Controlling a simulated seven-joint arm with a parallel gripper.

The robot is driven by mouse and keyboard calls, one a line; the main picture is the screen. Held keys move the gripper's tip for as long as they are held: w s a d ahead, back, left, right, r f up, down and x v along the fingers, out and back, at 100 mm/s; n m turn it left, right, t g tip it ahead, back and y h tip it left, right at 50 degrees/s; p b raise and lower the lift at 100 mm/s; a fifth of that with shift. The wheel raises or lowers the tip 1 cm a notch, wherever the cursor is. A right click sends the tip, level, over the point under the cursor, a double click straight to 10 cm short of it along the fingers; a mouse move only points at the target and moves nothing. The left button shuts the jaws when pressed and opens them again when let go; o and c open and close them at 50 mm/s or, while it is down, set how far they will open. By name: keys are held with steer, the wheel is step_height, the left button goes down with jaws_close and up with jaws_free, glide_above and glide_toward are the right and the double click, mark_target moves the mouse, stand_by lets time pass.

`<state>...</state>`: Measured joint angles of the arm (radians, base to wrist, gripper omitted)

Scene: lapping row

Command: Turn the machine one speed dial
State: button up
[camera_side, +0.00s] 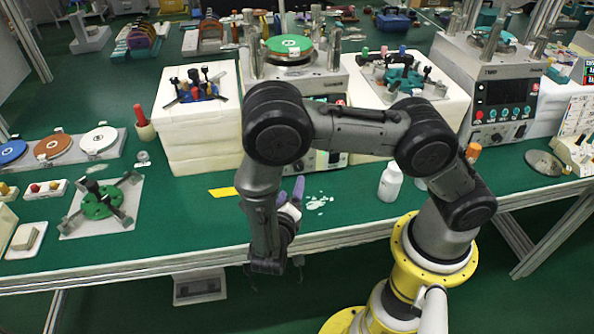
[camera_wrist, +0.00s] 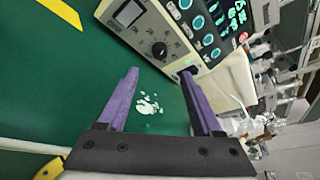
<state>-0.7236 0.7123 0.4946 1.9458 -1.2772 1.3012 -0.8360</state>
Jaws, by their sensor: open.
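A lapping machine with a green disc on top (camera_side: 290,45) stands in the middle of the bench in the side view; my arm hides most of its front panel. In the wrist view a machine's front panel (camera_wrist: 172,30) shows a black round dial (camera_wrist: 160,50) and several teal-ringed knobs (camera_wrist: 198,22). I cannot read which is the speed dial. My gripper (camera_wrist: 160,73) has two purple fingers, open and empty. The black dial appears ahead, between the fingertips, with no contact visible. In the side view my gripper (camera_side: 290,192) is low over the bench's front part.
Spilled white patches (camera_side: 319,202) lie on the green bench (camera_side: 345,208) by my gripper. A white bottle (camera_side: 390,182) stands to the right, and a yellow strip (camera_side: 223,192) lies left. White blocks (camera_side: 195,135) flank the machine. A second machine (camera_side: 490,85) stands further right.

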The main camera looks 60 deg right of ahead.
mark_target(298, 168)
steer(key=x, duration=1)
steer(key=shift+d+f, duration=0.1)
jaws_close()
